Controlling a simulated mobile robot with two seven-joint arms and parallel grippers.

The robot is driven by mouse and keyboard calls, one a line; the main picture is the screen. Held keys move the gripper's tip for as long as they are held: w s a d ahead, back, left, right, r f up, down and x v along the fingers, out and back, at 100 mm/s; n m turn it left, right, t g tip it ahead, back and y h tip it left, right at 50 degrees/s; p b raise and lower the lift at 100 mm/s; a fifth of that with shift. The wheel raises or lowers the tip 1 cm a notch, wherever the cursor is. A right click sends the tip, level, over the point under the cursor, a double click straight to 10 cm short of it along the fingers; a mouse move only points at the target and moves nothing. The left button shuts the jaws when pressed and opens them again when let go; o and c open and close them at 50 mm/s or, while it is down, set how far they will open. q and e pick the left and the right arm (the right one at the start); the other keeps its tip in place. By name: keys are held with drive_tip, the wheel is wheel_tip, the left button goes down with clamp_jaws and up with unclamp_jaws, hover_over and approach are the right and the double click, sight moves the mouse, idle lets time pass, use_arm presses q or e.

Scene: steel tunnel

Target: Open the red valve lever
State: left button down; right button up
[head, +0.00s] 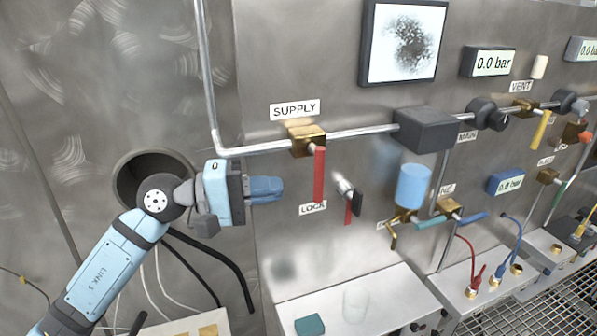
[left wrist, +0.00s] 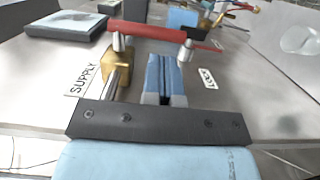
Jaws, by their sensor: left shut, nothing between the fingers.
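The red valve lever (head: 319,175) hangs straight down from the brass supply valve (head: 306,139), across the line of the horizontal pipe. In the left wrist view the lever (left wrist: 160,35) lies across the upper middle, with the brass valve body (left wrist: 117,68) at its left end. My left gripper (head: 268,189) is left of the lever in the head view, fingers shut and empty. In the left wrist view its blue fingers (left wrist: 165,75) point toward the lever's middle; I cannot tell whether they touch it. My right gripper is not in view.
A lock fitting (head: 346,190) with a red tag sits right of the lever, near its lower end. A grey pipe (head: 255,149) runs above my gripper. A bench (head: 340,295) lies below. A dark round opening (head: 135,175) is behind my arm.

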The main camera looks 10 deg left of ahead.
sight(316, 173)
use_arm(q)
drive_tip(key=p+x, duration=0.1)
drive_tip(key=x, duration=0.3)
drive_tip(key=shift+w+d+p, duration=0.15)
drive_tip(key=shift+d+p, duration=0.2)
drive_tip(key=shift+p, duration=0.05)
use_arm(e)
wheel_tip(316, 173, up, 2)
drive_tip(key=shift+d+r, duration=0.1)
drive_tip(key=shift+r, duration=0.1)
use_arm(q)
drive_tip(key=shift+f, duration=0.1)
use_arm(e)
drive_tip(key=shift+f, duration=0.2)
